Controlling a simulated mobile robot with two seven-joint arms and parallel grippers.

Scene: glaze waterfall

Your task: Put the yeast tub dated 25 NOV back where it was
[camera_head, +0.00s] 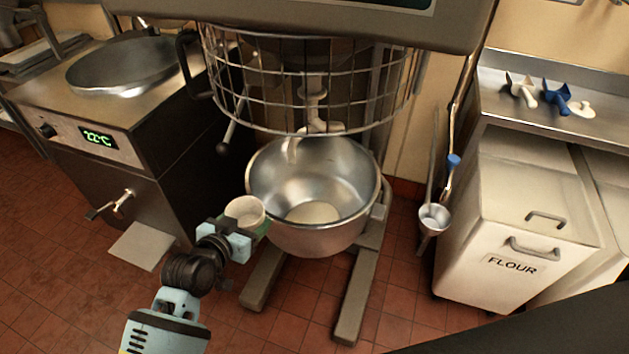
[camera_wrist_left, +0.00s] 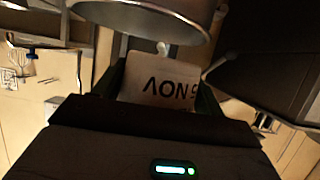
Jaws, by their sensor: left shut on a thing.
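My left gripper (camera_head: 238,236) is shut on a small pale yeast tub (camera_head: 245,210) with a green part low on its side. It holds the tub upright at the left rim of the steel mixing bowl (camera_head: 330,236); I cannot tell if they touch. In the left wrist view the tub (camera_wrist_left: 160,74) sits between the fingers. My right gripper is not in view.
A wire guard (camera_head: 300,110) hangs above the bowl. A steel kettle unit (camera_head: 75,140) reading 22°C stands at left. At right are a white FLOUR bin (camera_head: 520,225), a hanging ladle (camera_head: 434,217) and a steel shelf (camera_head: 550,115) with scoops. Red tile floor lies below.

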